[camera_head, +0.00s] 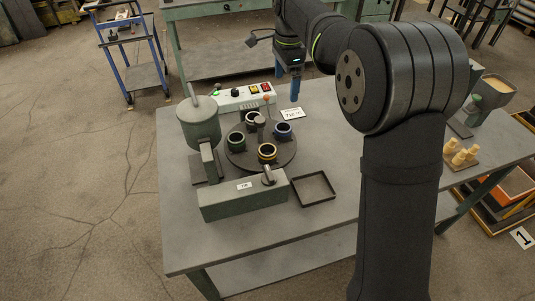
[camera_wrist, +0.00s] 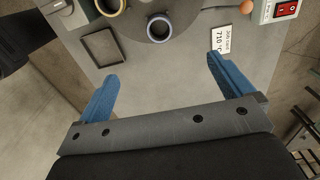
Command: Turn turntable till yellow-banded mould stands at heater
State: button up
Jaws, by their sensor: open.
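A dark round turntable (camera_head: 242,160) on the grey bench carries moulds with coloured bands around a central knob (camera_head: 260,121). The yellow-banded mould (camera_head: 267,152) is at its front, the blue-banded mould (camera_head: 283,131) at the right, a green-banded mould (camera_head: 236,141) at the left and a pale-banded mould (camera_head: 252,118) at the back. A green cylindrical unit on a post (camera_head: 199,122), possibly the heater, stands at the left near the green-banded mould. My gripper (camera_head: 294,92) is open and empty behind and right of the turntable; its blue fingers straddle bare bench in the wrist view (camera_wrist: 163,70).
A long green box (camera_head: 240,198) with a lever stands in front of the turntable. An empty dark tray (camera_head: 299,192) lies at the right. A control box (camera_head: 235,99) with switches and a 710 °C card (camera_head: 292,114) are behind. Bare bench lies right of the turntable.

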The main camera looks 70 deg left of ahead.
jog(key=shift+d+r, duration=0.1)
jog(key=c, duration=0.3)
jog(key=d+r+m+g+y, duration=0.1)
jog(key=m, duration=0.1)
jog(key=s+d+r+m+g+y, duration=0.1)
jog(key=d+m, duration=0.1)
jog(key=m, duration=0.1)
jog(key=s+d+r+m, duration=0.1)
jog(key=r+m, duration=0.1)
jog(key=m, duration=0.1)
jog(key=shift+s+d+r+g+y, duration=0.1)
jog(key=shift+s+d+g+y, duration=0.05)
jog(key=shift+d+g+y, duration=0.2)
jog(key=c, duration=0.6)
jog(key=shift+o, duration=0.2)
jog(key=m, duration=0.1)
send_near(261, 119)
jog(key=shift+g+y, duration=0.25)
jog(key=x, duration=0.9)
jog(key=shift+d, duration=0.2)
grip_shut()
